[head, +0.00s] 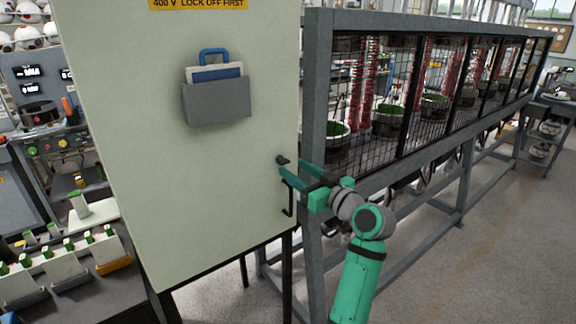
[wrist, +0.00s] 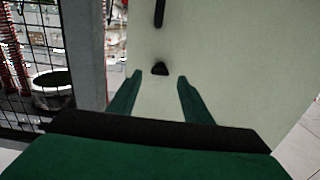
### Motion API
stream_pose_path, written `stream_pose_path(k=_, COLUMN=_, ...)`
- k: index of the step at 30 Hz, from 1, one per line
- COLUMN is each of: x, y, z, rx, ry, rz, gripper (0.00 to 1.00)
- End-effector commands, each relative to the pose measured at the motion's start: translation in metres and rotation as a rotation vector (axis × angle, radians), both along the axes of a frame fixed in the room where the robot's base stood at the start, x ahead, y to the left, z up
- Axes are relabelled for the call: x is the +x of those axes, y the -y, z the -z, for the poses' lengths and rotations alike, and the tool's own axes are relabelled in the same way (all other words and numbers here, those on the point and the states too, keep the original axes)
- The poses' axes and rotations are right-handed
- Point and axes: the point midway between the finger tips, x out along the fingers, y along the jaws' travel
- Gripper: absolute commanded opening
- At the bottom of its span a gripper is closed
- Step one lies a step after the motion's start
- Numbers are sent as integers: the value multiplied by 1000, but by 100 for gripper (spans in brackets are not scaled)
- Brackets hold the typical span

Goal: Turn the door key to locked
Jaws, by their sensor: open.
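The door key (head: 283,160) is a small dark knob near the right edge of the pale cabinet door (head: 215,190). In the wrist view the key (wrist: 160,69) shows as a dark, roughly triangular shape. My gripper (head: 290,168) is at the door beside the key, with its green fingers open. In the wrist view my gripper (wrist: 159,78) has one finger on each side of the key, with a gap on both sides. The fingers do not appear to touch the key. Which way the key is turned I cannot tell.
A black hooked handle (head: 289,199) hangs just below the key; it shows above the key in the wrist view (wrist: 159,13). A grey-framed mesh cage (head: 390,100) stands close on the right.

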Motion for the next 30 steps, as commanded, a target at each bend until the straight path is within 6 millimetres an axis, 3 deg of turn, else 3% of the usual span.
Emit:
stream_pose_path(k=9, x=32, y=-24, z=0, rx=1, ry=-1, rz=0, gripper=45)
stream_pose_path(k=20, x=37, y=-27, z=0, rx=1, ry=1, rz=1, gripper=45)
stream_pose_path(k=21, x=37, y=-27, z=0, rx=1, ry=1, rz=1, gripper=43)
stream_pose_path(k=26, x=37, y=-26, z=0, rx=1, ry=1, rz=1, gripper=5)
stream_pose_path(k=30, x=37, y=-26, z=0, rx=1, ry=0, rz=1, gripper=4)
